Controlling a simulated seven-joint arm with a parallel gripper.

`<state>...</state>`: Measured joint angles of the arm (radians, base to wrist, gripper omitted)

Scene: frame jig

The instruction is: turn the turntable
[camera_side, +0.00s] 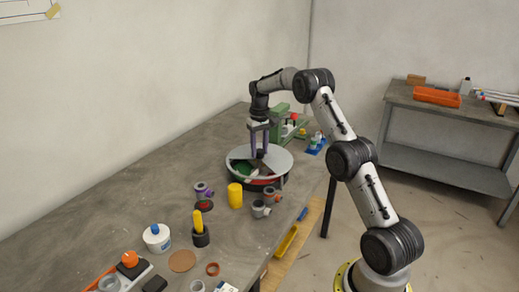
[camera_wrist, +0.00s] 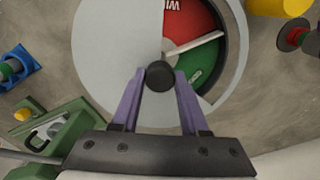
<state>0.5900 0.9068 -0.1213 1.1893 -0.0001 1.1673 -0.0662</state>
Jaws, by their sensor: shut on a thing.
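The turntable (camera_side: 285,160) is a round disc with a pale grey cover, standing on the table in the side view. In the wrist view its grey cover (camera_wrist: 115,50) leaves an open wedge that shows a red sector (camera_wrist: 190,22) with partly cut-off white lettering and a green sector (camera_wrist: 203,65). A dark round knob (camera_wrist: 160,82) sits at the disc's centre. My gripper (camera_wrist: 160,78) has purple fingers, one on each side of the knob, and is shut on it. In the side view my gripper (camera_side: 259,150) points straight down over the disc.
A green machine (camera_side: 280,122) stands close behind the turntable. A yellow cylinder (camera_side: 235,195), grey fittings (camera_side: 260,208) and a purple-ended part (camera_side: 202,190) stand in front. A blue part (camera_side: 316,143) lies to the right. The table's left rear is bare.

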